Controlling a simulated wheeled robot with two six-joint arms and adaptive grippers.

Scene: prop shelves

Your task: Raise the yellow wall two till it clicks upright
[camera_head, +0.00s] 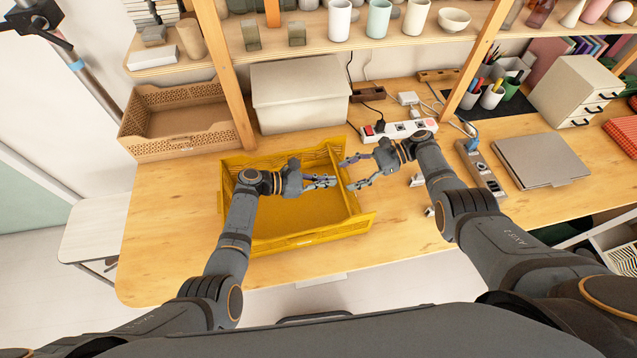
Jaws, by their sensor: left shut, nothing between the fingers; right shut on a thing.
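A yellow folding crate (305,240) sits on the wooden table with its open top facing up. Its back wall (285,160) and left wall (229,190) stand up. Its right wall (350,200) runs beside both gripper tips, and the tips partly hide it. My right gripper (347,175) comes from the right and is shut on the right wall near its top edge. My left gripper (332,181) hangs over the inside of the crate with its fingers together and empty, its tips close to the right wall. Whether the walls are locked cannot be told.
A tan perforated crate (180,140) and a lidded white box (300,95) stand behind. A power strip (405,129) and cables lie behind right. A laptop (540,160) lies to the right. Shelf posts rise behind. Bare table shows left of the yellow crate.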

